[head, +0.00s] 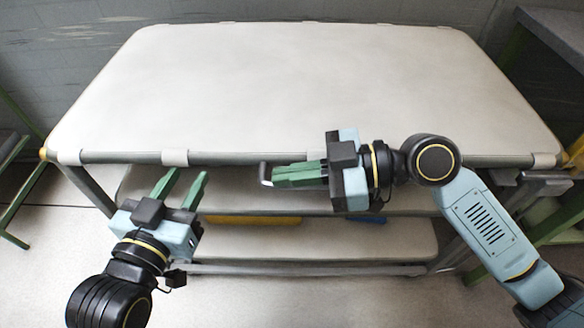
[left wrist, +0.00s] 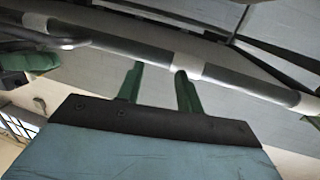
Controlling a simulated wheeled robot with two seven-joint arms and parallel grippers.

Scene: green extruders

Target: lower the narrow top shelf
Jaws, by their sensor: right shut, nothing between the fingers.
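A wide pale top shelf (head: 300,85) with rounded corners fills the middle of the head view. A grey front rail (head: 230,157) with white wraps runs along its near edge; the rail also crosses the left wrist view (left wrist: 235,82). My left gripper (head: 190,174) is open and empty, its green fingers pointing up at the rail from the near side. In the left wrist view its fingertips (left wrist: 158,68) meet the rail's outline; I cannot tell whether they touch. My right gripper (head: 273,176) is shut, pointing left, at a small bent grey handle (head: 264,171) below the rail.
Two lower pale shelves (head: 320,243) lie under the top, with a yellow strip (head: 240,220) and a blue piece (head: 370,219) between them. Green frames stand at the left (head: 22,190) and right (head: 540,225). A grey wall (head: 70,55) is behind. Floor is clear at front left.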

